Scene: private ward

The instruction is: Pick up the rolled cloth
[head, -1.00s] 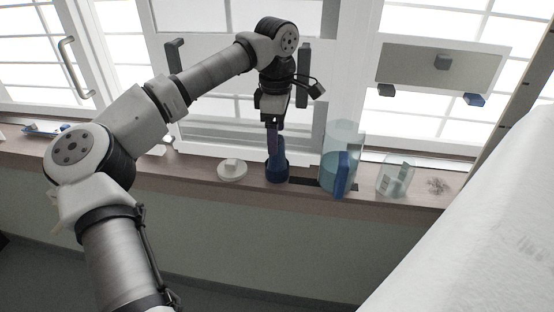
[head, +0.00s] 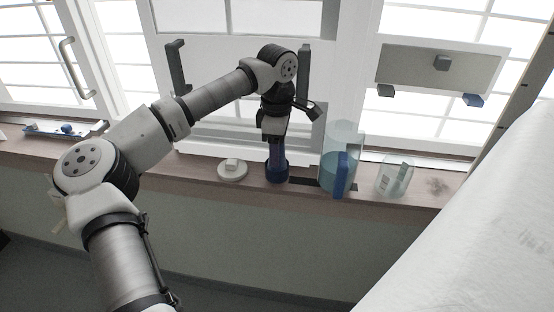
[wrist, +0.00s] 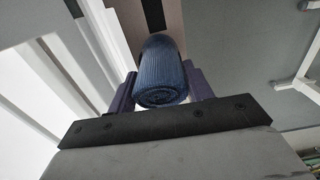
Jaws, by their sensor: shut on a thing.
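The rolled cloth (wrist: 160,72) is blue and ribbed, with its spiral end facing the wrist camera. It sits between the two purple fingers of my gripper (wrist: 163,88), which are shut on it from both sides. In the head view the gripper (head: 275,147) points down at the window sill, around the upper part of the upright blue roll (head: 276,170). The lower part looks wider and darker blue; I cannot tell whether this is a separate holder. The roll's foot appears to be at sill level.
On the wooden sill (head: 430,196), a white round piece (head: 232,171) stands left of the roll. The window is behind; a white bed (head: 480,230) is at right.

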